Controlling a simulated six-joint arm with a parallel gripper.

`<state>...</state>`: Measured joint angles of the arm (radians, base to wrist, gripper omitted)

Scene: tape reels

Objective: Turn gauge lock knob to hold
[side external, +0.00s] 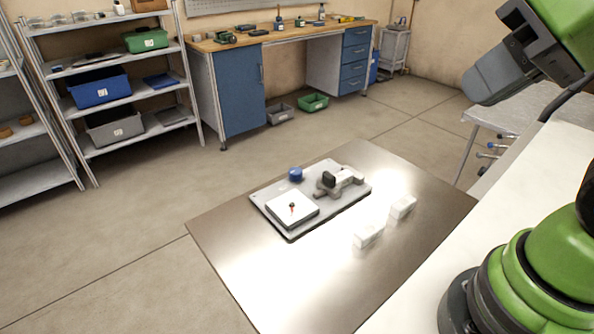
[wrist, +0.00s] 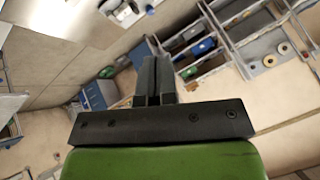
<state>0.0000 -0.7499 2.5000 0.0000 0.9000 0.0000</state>
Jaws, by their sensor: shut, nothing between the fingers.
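A grey base plate (side external: 335,209) lies on the metal table.
Two small white blocks (side external: 368,235) (side external: 403,207) sit on the metal table (side external: 275,280) right of the plate. The table's front left is bare. Shelves with bins (side external: 103,92) and a blue-doored workbench (side external: 240,92) stand far behind. A white surface (side external: 470,255) borders the table at right.

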